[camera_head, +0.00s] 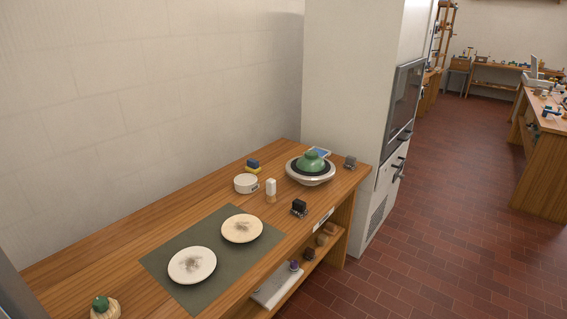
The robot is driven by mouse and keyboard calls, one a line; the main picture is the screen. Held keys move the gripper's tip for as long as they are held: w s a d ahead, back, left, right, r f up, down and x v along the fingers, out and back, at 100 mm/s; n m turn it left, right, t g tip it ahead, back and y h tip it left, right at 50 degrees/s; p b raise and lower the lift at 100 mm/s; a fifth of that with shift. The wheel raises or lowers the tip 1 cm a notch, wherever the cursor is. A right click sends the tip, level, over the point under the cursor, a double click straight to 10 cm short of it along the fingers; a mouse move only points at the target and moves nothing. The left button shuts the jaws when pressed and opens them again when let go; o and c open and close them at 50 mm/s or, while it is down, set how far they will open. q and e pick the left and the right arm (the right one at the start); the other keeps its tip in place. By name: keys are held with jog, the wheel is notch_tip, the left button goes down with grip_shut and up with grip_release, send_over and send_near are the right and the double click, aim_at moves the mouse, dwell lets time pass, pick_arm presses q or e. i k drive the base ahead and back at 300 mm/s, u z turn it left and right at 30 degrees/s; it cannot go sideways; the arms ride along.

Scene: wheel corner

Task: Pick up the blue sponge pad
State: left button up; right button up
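A small dark blue block (252,163), which looks like the blue sponge pad, rests on a yellow piece (253,170) at the back of the wooden table (120,255), near the wall. It lies just behind a round white container (246,184). Neither of my grippers is in view.
A green mat (215,243) holds two pale plates, one being (192,265). A white and tan bottle (271,190) and a small black item (299,207) stand nearby. A tall cabinet (345,90) adjoins the table's far end. The tiled floor at right is clear.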

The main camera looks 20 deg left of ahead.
aim_at(253, 167)
jog(key=z, duration=0.65)
jog(key=i, duration=2.1)
jog(key=u, duration=0.4)
